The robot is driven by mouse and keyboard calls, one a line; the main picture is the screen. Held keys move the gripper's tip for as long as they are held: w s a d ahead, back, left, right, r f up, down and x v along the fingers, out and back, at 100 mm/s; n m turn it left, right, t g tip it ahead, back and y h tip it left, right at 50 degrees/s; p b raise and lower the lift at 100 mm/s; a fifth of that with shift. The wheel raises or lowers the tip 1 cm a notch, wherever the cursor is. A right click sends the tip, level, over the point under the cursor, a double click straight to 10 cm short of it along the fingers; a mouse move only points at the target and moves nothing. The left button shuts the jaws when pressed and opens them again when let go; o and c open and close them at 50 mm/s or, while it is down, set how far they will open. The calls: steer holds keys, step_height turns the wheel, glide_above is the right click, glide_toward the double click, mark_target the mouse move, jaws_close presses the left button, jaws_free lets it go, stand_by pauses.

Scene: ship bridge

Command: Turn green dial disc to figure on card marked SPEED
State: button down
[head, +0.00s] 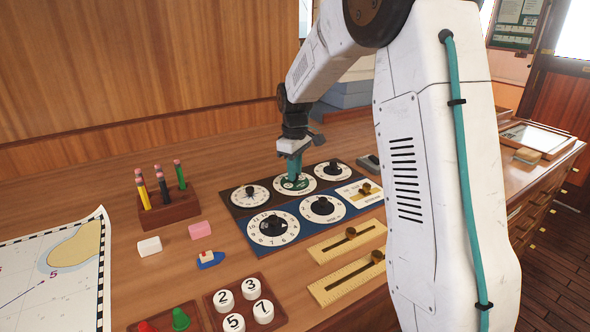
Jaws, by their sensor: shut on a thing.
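I cannot make out a card marked SPEED. A dark green board with pale sheets (517,20) hangs at the top right, its writing too small to read.
Brass sliders (348,242) lie in front. My arm hides part of the desk's right.

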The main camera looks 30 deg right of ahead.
steer(key=m, duration=0.3)
steer(key=shift+m, duration=2.1)
steer(key=c, duration=1.3)
jaws_free()
steer(key=shift+o, duration=0.2)
steer(key=shift+r, duration=0.15)
